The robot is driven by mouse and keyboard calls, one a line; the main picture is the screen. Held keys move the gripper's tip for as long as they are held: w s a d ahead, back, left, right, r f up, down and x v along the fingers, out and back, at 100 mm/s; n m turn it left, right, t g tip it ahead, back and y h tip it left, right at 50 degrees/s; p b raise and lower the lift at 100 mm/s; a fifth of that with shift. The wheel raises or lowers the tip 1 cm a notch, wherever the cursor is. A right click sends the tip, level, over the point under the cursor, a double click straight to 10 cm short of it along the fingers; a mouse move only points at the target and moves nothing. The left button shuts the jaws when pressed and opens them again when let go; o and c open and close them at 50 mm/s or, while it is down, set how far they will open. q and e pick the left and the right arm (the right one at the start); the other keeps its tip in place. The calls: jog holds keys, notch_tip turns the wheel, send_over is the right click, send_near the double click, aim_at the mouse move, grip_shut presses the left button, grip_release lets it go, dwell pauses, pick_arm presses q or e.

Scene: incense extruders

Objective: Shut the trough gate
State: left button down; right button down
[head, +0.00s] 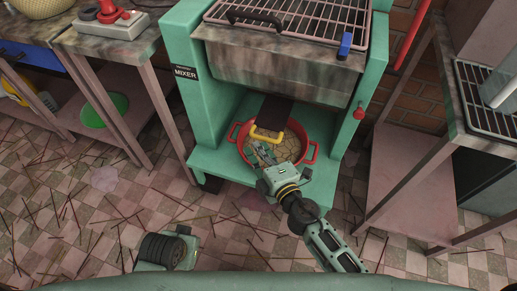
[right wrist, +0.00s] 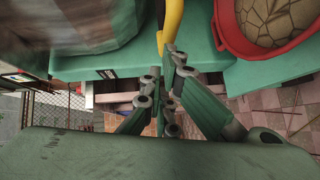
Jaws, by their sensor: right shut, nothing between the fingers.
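The green mixer (head: 176,98) has a stained metal trough (head: 280,66) under a wire grate. A dark gate plate (head: 274,111) slopes down from the trough's underside, with a yellow handle (head: 267,135) at its lower end. My right gripper (head: 261,151) is shut and empty, just below the handle and over the red basin in the head view. In the right wrist view the fingertips (right wrist: 172,62) are close to the lower end of the yellow handle (right wrist: 172,22). I cannot tell whether they touch it.
A red two-handled basin (head: 310,150) with cracked tan dough (head: 286,148) stands on the mixer's lower shelf (head: 212,162). A red knob (head: 359,113) is on the right post. Tables stand on both sides. Thin sticks litter the tiled floor.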

aim_at(273, 117)
jog(key=shift+w+d, duration=0.1)
jog(key=shift+w, duration=0.05)
pick_arm(q)
jog(key=shift+w+r, duration=0.1)
jog(key=shift+r, duration=0.25)
pick_arm(e)
jog(key=w+d, duration=0.2)
jog(key=w, duration=0.4)
jog(key=shift+w+d+r, duration=0.15)
jog(key=shift+w, duration=0.25)
